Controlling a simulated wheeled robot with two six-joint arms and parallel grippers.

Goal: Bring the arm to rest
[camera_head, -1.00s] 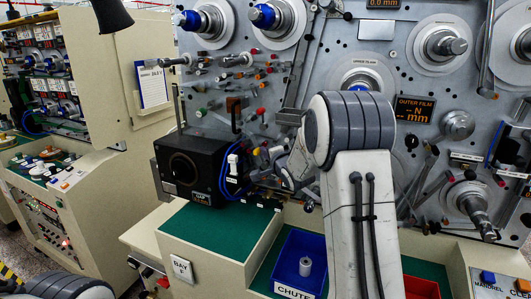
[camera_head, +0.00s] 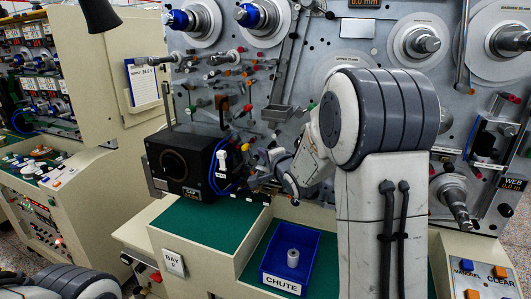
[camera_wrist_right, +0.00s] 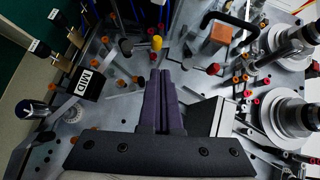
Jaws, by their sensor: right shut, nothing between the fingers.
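My right arm rises from the lower right of the head view and bends toward the machine panel. Its gripper (camera_head: 260,163) is small there, beside the black box with a round opening (camera_head: 186,165), and partly hidden by blue cable and my own wrist. In the right wrist view the two dark fingers (camera_wrist_right: 160,78) are together with nothing between them, in front of the grey panel. I cannot tell whether they touch anything. Of my left arm only a grey link shows at the lower left of the head view; its gripper is out of sight.
The panel carries spindles (camera_head: 423,40) and several coloured-tipped pegs. A blue chute bin (camera_head: 270,268) holding a small metal cylinder (camera_head: 293,258) is set in the green-topped bench (camera_head: 205,226). A button console (camera_head: 480,272) stands at the lower right. The wrist view shows a black MID block (camera_wrist_right: 88,84).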

